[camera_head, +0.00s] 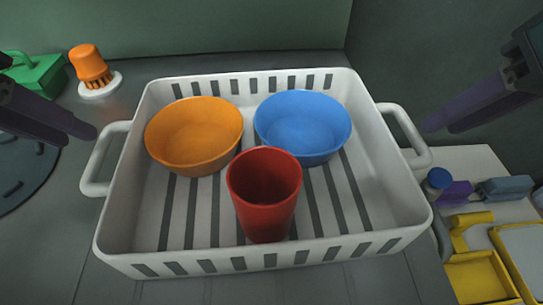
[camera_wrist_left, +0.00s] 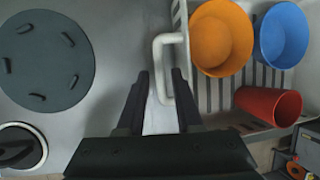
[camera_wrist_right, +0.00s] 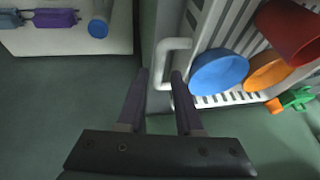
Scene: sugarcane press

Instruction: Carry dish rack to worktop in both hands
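The white slotted dish rack (camera_head: 392,205) stands on a grey surface, with a loop handle at each end. It holds an orange bowl (camera_head: 194,136), a blue bowl (camera_head: 303,127) and a red cup (camera_head: 265,195). My left gripper (camera_head: 90,131) is open beside the left handle (camera_head: 92,172). In the left wrist view, that handle shows between the open fingers (camera_wrist_left: 161,73). My right gripper (camera_head: 431,123) is open near the right handle (camera_head: 411,135). In the right wrist view, the handle (camera_wrist_right: 158,62) lies in line with the finger gap. I cannot tell the exact depth, and neither gripper holds anything.
An orange brush (camera_head: 89,64) on a white base and a green item (camera_head: 36,75) stand at the back left. A dark round disc (camera_head: 22,165) lies left. At the right, a lighter surface holds yellow trays (camera_head: 480,277) and purple and grey-blue items. A wall is close behind.

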